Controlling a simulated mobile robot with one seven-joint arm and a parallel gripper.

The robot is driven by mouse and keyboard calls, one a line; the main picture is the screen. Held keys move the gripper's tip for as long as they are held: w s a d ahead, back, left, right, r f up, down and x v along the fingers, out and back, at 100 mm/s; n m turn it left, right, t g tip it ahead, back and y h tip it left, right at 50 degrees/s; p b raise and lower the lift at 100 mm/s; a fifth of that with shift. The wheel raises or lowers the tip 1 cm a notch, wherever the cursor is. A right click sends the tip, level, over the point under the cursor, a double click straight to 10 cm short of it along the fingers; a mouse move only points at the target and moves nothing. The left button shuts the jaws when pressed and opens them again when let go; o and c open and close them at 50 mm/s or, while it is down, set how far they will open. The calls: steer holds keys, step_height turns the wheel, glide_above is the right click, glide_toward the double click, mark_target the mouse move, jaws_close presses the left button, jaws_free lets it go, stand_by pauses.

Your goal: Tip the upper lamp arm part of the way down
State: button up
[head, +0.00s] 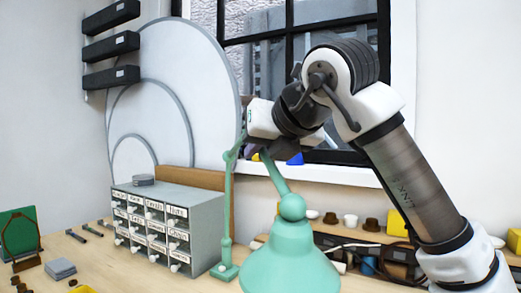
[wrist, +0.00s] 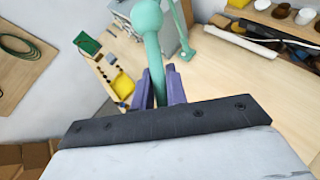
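The green desk lamp stands on the bench. Its wide green shade (head: 290,262) is in the front, with a round joint (head: 292,206) above it. The upper lamp arm (head: 275,175) slants up and left from that joint to the top of the thin lower arm (head: 227,205), which rises from a small base (head: 224,271). In the wrist view the upper lamp arm (wrist: 157,78) runs between the two purple fingers of my gripper (wrist: 158,88). The fingers sit close against both its sides. In the head view my wrist hides the fingers and the arm's top end.
A grey drawer cabinet (head: 172,226) with labelled drawers stands behind the lamp at left. A shelf with small cups (head: 350,221) lies along the window wall.

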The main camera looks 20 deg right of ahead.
steer(key=o, duration=0.5)
steer(key=b+v, duration=0.2)
steer(key=v, duration=1.2)
steer(key=shift+f, duration=0.15)
